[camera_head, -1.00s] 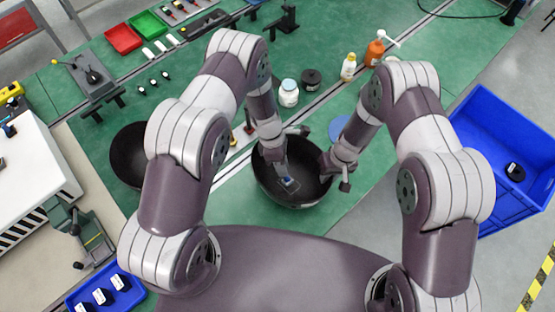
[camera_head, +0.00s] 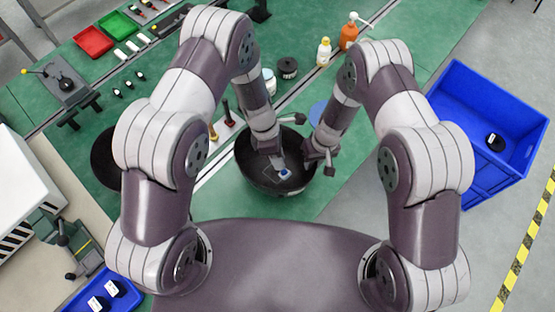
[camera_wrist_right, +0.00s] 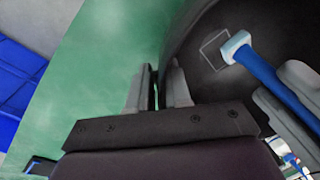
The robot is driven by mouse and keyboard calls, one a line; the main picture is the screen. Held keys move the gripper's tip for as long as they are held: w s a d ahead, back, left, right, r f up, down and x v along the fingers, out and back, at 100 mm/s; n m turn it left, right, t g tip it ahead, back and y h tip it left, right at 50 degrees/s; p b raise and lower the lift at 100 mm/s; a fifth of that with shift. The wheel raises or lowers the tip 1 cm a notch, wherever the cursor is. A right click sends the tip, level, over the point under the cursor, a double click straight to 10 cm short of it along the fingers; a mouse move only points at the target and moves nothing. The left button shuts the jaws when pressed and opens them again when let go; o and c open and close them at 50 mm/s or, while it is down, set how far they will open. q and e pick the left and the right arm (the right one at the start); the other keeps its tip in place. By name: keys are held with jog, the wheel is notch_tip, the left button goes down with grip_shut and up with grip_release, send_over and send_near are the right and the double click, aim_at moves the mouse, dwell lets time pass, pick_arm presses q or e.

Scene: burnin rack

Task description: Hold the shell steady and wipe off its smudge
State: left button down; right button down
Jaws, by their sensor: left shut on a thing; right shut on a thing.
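The shell is a dark, round bowl (camera_head: 252,182) in the middle of the head view, open side up. My left gripper (camera_head: 277,162) reaches down inside it, shut on a wiper with a blue handle and pale head (camera_head: 284,174). In the right wrist view the wiper head (camera_wrist_right: 236,44) is at the shell's inner wall (camera_wrist_right: 200,75), beside a thin pale square outline (camera_wrist_right: 214,50). I cannot make out a smudge there. My right gripper (camera_head: 329,165) is shut on the shell's right rim; its fingers (camera_wrist_right: 158,88) straddle the edge in the wrist view.
A second dark bowl (camera_head: 104,160) stands left, partly behind my left arm. Bottles (camera_head: 324,52), a jar (camera_head: 269,80) and a dark round part (camera_head: 287,67) stand behind the shell. A blue disc (camera_head: 317,112) lies close behind it. A blue bin (camera_head: 487,135) stands right.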

pick_arm(q)
jog(key=shift+r, duration=1.65)
pick_arm(e)
jog(key=c, duration=1)
grip_release()
jog(key=r, duration=0.4)
jog(key=d+r, duration=0.1)
jog(key=r, duration=0.7)
jog(key=shift+w+d, duration=0.35)
jog(key=shift+d, duration=0.05)
